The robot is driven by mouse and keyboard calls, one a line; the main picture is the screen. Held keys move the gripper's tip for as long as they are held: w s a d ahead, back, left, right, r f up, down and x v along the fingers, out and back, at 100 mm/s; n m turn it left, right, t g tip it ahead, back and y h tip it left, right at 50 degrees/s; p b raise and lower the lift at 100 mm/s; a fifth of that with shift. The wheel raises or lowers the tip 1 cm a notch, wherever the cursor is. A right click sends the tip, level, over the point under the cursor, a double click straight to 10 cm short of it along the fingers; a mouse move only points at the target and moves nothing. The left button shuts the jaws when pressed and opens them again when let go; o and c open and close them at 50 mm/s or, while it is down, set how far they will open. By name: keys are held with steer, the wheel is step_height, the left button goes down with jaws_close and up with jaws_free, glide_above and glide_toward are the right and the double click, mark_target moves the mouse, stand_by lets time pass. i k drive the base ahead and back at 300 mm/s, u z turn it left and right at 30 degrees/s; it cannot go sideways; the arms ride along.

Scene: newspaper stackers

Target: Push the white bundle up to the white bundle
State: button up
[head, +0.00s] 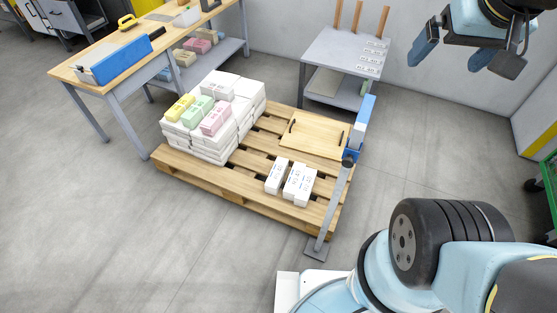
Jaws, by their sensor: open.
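Several white bundles lie on the wooden pallet (215,185). Near its front right, one white bundle (276,176) lies a little left of two more, a middle white bundle (292,181) and a right white bundle (305,188). A narrow gap shows between the left one and the middle one; the middle and right ones look side by side, touching or nearly so. My gripper (452,62) is at the upper right, open and empty, high and well apart from the bundles. Nothing hides these three bundles.
A stack of white bundles topped by yellow (180,108), green (198,110) and pink (215,118) bundles fills the pallet's left. A wooden board (314,135) lies behind the three bundles. A grey post (335,205) stands at the pallet's right edge. A grey table (345,50) stands behind.

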mark_target(274, 182)
steer(key=k, duration=1.65)
steer(key=u, duration=1.3)
steer(key=i, duration=2.65)
steer(key=z, duration=0.2)
